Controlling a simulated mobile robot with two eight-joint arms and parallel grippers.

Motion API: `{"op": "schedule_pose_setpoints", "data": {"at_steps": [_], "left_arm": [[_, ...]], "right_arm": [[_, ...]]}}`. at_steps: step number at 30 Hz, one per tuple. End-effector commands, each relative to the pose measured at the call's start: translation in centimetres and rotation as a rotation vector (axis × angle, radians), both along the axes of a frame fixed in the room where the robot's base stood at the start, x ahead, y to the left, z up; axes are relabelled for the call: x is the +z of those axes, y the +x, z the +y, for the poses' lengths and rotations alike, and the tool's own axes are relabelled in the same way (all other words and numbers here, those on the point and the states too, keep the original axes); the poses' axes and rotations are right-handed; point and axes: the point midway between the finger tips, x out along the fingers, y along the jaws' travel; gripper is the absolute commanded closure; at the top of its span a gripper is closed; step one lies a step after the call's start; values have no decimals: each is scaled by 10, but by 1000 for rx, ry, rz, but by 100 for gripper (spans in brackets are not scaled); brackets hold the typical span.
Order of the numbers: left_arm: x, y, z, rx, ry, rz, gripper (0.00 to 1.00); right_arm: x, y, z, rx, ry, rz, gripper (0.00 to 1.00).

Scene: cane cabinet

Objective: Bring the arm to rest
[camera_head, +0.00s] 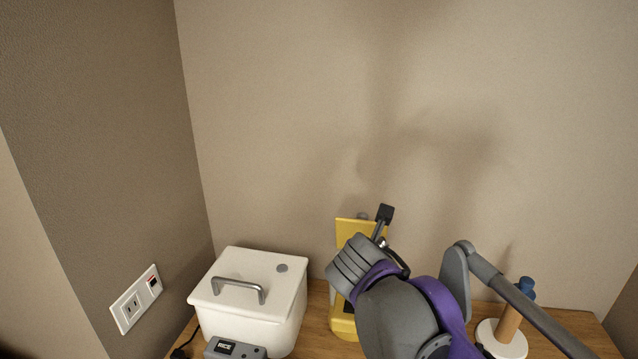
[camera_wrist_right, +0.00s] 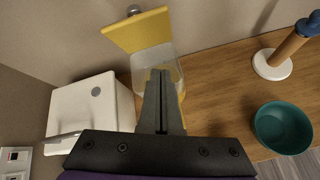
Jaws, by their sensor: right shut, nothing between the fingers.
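My right arm (camera_head: 400,310) comes in from the lower right in the head view and covers part of the yellow appliance behind it. In the wrist view my right gripper (camera_wrist_right: 160,76) is shut and empty, its two grey fingers together. The fingers overlap the view of the yellow appliance (camera_wrist_right: 138,31) and its clear container (camera_wrist_right: 152,58); I cannot tell the exact gap. In the head view the fingertips cannot be made out clearly. My left gripper is not in view.
A white rice cooker (camera_head: 255,277) with a grey handle stands left of the arm. A wooden holder on a white base (camera_head: 501,341) stands right. A teal bowl (camera_wrist_right: 284,127) sits near the counter edge. Bare wooden counter (camera_wrist_right: 218,75) lies between. Walls close off the back and left.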

Motion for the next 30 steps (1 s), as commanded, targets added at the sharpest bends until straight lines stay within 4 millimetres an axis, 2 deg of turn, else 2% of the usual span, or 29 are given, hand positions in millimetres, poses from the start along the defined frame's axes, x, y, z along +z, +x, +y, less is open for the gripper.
{"op": "schedule_pose_setpoints", "data": {"at_steps": [3, 7, 12, 16, 18, 22, 30], "left_arm": [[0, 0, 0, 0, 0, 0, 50], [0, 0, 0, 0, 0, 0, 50], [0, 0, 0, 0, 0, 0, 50], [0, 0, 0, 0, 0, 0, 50], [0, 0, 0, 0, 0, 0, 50], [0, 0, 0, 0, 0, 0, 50], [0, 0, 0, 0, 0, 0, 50]], "right_arm": [[-48, -45, -26, -288, 353, -17, 100], [-105, -98, -44, -652, 757, -46, 100], [-177, -168, -52, -1161, 1235, -93, 100], [-221, -211, -49, -1504, 1508, -127, 100], [-238, -227, -47, -1647, 1608, -141, 100], [-256, -245, -42, -1810, 1716, -157, 100], [-260, -249, -41, -1859, 1744, -162, 100]]}}
